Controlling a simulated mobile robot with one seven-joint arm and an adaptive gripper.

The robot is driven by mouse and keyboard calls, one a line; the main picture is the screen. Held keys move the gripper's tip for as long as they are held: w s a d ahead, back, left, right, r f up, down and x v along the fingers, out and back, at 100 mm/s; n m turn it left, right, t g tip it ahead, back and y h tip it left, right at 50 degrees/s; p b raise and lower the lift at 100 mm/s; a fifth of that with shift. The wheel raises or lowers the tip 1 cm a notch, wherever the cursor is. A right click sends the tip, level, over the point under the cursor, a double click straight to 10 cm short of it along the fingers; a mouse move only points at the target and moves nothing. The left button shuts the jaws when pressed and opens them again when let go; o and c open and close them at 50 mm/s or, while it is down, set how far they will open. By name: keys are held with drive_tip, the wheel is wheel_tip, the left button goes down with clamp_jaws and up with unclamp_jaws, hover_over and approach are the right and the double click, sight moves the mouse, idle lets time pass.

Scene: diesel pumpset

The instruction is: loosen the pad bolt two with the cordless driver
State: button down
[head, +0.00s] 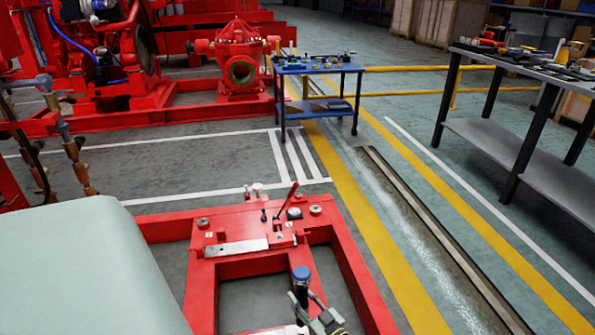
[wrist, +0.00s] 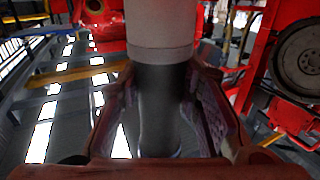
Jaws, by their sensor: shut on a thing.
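My gripper (head: 303,299) is at the bottom of the head view, over the near opening of the red skid frame (head: 345,265). It is shut on a dark, blue-capped tool (head: 301,274), which looks like the cordless driver. In the wrist view my gripper's fingers (wrist: 165,95) are on both sides of the dark round body (wrist: 160,105), with a grey collar (wrist: 160,35) above it. Round bolt-like fittings sit on the skid's cross plate, one at left (head: 203,223) and one at right (head: 316,210). I cannot tell which is pad bolt two. My gripper is apart from both.
A red lever (head: 287,197) and a pale metal plate (head: 236,247) are on the skid's cross plate. A blue cart (head: 320,69) with tools stands beyond, and a grey workbench (head: 535,72) at right. Yellow-striped floor right of the skid is clear.

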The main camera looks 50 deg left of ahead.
drive_tip(key=shift+d+r, duration=0.1)
drive_tip(key=shift+r, duration=0.05)
wheel_tip(320, 180, down, 5)
drive_tip(key=b, duration=0.4)
drive_tip(key=shift+r, duration=0.2)
drive_tip(key=shift+f+b, duration=0.8)
drive_tip(key=shift+b, duration=0.3)
idle(2.9)
drive_tip(key=shift+r, duration=0.25)
idle(1.4)
drive_tip(key=shift+r+p, duration=0.35)
drive_tip(key=shift+p, duration=0.15)
drive_tip(key=shift+r+p, duration=1.85)
drive_tip(key=shift+r, duration=0.65)
drive_tip(key=shift+w, duration=0.1)
